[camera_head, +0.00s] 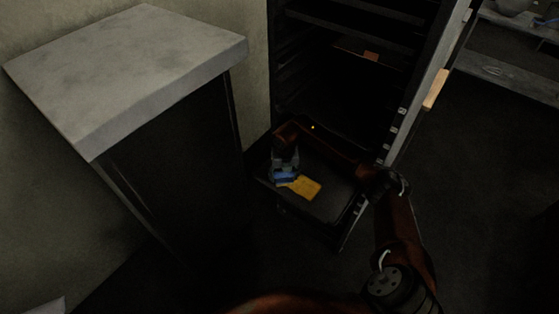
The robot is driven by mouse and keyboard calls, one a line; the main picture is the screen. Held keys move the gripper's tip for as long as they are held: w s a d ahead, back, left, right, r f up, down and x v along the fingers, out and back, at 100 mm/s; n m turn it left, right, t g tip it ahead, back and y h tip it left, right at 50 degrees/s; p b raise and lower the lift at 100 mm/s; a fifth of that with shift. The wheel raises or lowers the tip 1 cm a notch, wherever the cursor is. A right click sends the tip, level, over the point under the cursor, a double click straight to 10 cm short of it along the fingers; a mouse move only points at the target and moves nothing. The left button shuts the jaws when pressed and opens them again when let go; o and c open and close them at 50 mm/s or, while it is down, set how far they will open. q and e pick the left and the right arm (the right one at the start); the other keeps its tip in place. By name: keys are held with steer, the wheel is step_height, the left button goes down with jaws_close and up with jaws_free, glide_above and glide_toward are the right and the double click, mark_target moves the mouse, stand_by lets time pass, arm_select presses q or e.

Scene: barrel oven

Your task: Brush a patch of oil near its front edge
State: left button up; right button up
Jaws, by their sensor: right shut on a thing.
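The dark oven (330,90) stands open at the top centre. A dark flat surface (338,203) lies at its bottom, with its front edge toward me. My right gripper (285,172) points down over the left part of this surface and is shut on a brush with a yellow, flat part (306,187). A blue part shows between the fingers; I cannot tell whether it belongs to the brush or the gripper. The yellow part appears at or just above the surface; contact is unclear. No oil patch can be made out in the dark. My left gripper is not in view.
A cabinet with a grey stone top (130,65) stands close on the left. The open oven door (420,90) with a wooden handle (436,89) is on the right. A shelf (510,72) stands at the far right. Dark floor lies between.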

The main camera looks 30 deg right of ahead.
step_height(320, 180, up, 4)
steer(key=shift+r+p, duration=0.1)
steer(key=shift+p, duration=1)
steer(key=shift+w+r+p, duration=0.25)
steer(key=shift+r+p, duration=0.25)
steer(key=shift+r, duration=0.15)
step_height(320, 180, up, 2)
steer(key=shift+s+r+p, duration=0.1)
steer(key=shift+r+p, duration=0.05)
steer(key=shift+p, duration=0.55)
steer(key=shift+r, duration=0.15)
steer(key=shift+a, duration=0.1)
